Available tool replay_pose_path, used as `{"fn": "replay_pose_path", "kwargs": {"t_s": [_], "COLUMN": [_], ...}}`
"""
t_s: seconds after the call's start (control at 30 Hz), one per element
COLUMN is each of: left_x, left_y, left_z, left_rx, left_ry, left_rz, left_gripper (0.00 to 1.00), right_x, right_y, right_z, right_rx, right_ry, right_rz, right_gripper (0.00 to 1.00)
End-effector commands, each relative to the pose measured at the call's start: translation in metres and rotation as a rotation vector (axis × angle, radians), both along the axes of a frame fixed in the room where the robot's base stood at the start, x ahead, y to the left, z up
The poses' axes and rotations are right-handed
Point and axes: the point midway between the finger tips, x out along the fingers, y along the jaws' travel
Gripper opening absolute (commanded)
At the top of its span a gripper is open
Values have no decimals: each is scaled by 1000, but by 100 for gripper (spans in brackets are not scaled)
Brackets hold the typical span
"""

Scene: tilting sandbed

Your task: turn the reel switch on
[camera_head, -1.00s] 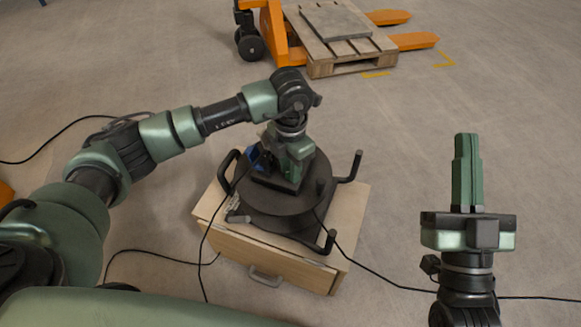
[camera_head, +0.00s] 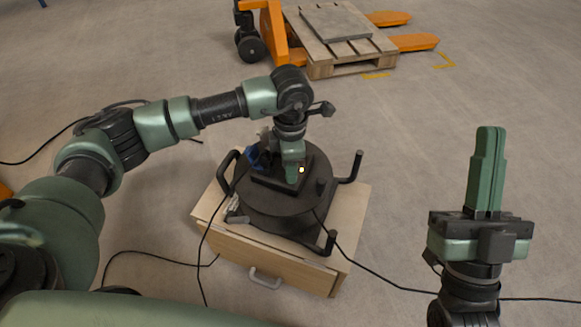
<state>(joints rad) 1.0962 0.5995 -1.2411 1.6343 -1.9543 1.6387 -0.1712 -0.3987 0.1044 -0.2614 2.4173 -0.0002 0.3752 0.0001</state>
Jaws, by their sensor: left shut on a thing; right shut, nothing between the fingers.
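The cable reel (camera_head: 265,213) is a round black drum with tube handles, lying flat on a wooden drawer cabinet. On its top is a dark socket block with a blue socket cover (camera_head: 253,157). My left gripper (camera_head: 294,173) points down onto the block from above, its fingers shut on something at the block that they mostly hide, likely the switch. A small bright white spot, perhaps a light, shows beside the fingertips. My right gripper (camera_head: 489,135) is shut and empty, pointing up at the right, well apart from the reel.
The wooden cabinet (camera_head: 345,262) has a front drawer with a grey handle (camera_head: 264,279). Black cables run over the floor to both sides. An orange pallet jack (camera_head: 283,38) with a wooden pallet (camera_head: 345,66) stands at the back. The floor between is clear.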

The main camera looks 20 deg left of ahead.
Motion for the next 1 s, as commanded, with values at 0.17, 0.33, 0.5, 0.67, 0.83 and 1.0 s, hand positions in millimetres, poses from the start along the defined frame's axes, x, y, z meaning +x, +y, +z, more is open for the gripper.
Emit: {"fn": "replay_pose_path", "kwargs": {"t_s": [0.17, 0.33, 0.5, 0.67, 0.83, 1.0], "left_x": [1, 1, 0, 0, 0, 1], "left_y": [0, 0, 0, 0, 0, 0], "left_z": [1, 1, 1, 0, 5, 24], "left_rx": [0, 0, 1, 0, 1, -1], "left_ry": [-2, -2, -2, -1, -2, -4], "left_rz": [-4, -4, -3, -3, -3, -3], "left_gripper": [0, 0, 47, 47, 47, 47], "right_x": [0, 0, 0, 0, 2, 19], "right_y": [0, 0, 0, 0, 1, 3], "right_z": [0, 0, 0, 0, 0, -17], "right_rx": [1, 1, 1, 1, -2, -40], "right_ry": [-2, -2, -2, -2, 10, 141], "right_rz": [0, 0, 0, 0, 1, -7], "right_gripper": [0, 0, 0, 0, 0, 0]}}
